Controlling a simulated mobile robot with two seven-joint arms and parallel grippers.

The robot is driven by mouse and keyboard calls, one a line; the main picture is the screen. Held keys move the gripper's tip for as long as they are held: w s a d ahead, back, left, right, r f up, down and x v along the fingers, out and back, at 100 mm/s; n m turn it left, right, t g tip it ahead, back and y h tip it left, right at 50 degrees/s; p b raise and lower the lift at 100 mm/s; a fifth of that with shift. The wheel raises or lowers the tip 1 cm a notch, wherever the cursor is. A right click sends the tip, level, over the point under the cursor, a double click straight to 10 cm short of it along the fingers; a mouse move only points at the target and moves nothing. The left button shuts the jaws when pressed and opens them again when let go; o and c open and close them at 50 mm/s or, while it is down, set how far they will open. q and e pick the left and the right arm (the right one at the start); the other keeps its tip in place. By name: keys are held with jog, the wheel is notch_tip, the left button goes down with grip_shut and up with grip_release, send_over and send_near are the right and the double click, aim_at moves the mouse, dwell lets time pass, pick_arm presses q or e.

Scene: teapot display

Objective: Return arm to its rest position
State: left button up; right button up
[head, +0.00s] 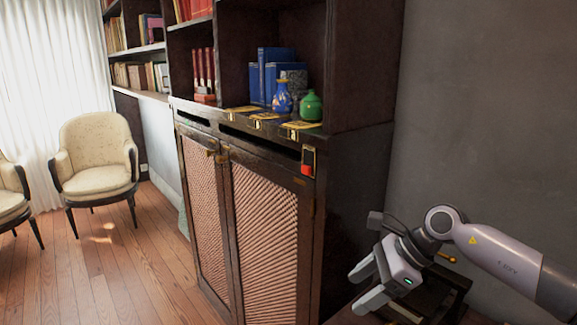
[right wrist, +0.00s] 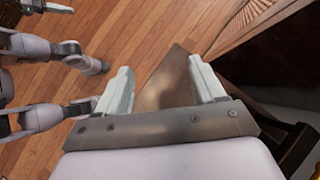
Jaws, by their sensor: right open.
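My right arm (head: 500,255) comes in from the lower right in the head view, beside the grey wall. My right gripper (head: 362,288) is open, with its two pale fingers apart and pointing left. In the right wrist view the same gripper (right wrist: 160,75) has nothing between its fingers, only floor and a brown wooden surface beyond. Pale links of my other arm (right wrist: 40,48) show at the left of the right wrist view. The state of its gripper cannot be made out there. My left arm does not show in the head view.
A dark cabinet (head: 262,180) with lattice doors stands left of the right gripper. A blue vase (head: 282,99) and a green vase (head: 311,107) stand on its ledge. Dark wooden furniture (head: 440,290) lies close by the gripper. Open floor (head: 130,270) is at left, near cream chairs (head: 96,160).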

jog(key=s+a+r+m+t+y, duration=0.25)
jog(key=a+r+m+y, duration=0.2)
jog(key=a, duration=0.25)
jog(key=s+a+r+m+t+y, duration=0.2)
jog(key=a+r+m+t+y, duration=0.1)
jog(key=a+m+y, duration=0.35)
jog(key=d+f+m+t+h, duration=0.1)
jog(key=d+m+t+h, duration=0.45)
jog(key=m, duration=0.55)
jog(key=d+f+m+t+h, duration=0.2)
jog(key=d+m+t+h, duration=0.3)
jog(key=m, duration=0.6)
jog(key=s+d+f+m+g+h, duration=0.3)
jog(key=s+d+f+m+h, duration=0.2)
jog(key=d+f+m+h, duration=0.35)
jog(key=s+d+f+m+g, duration=0.2)
jog(key=s+f+m+g, duration=0.35)
jog(key=s, duration=0.55)
jog(key=s+d+f+m+g, duration=0.2)
jog(key=s+f+m+g, duration=0.4)
jog(key=s, duration=0.6)
jog(key=w+a+f+n+t+y, duration=0.2)
jog(key=w+a+f+t, duration=0.1)
jog(key=w+f+t, duration=0.4)
jog(key=shift+a+f+y, duration=0.2)
jog(key=shift+f+y, duration=0.1)
jog(key=shift+f, duration=0.9)
